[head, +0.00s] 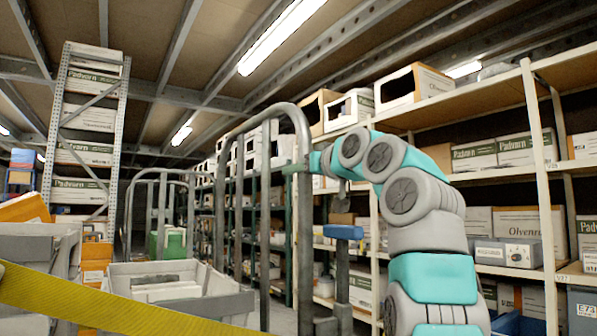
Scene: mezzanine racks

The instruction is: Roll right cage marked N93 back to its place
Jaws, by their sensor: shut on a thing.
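A roll cage with a tall grey tubular frame (266,230) stands close in front of me, left of my arm. No N93 mark can be read on it. My gripper (299,169) is at the upper right upright of this frame and is shut on it. The fingers are small in the picture and partly hidden by my wrist. A second grey tubular frame (162,174) stands farther back to the left. I cannot tell whether it belongs to another cage.
A grey open crate (228,304) with items in it is at the lower middle. A yellow band (100,309) crosses the lower left. A tall box rack (62,120) stands at left.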

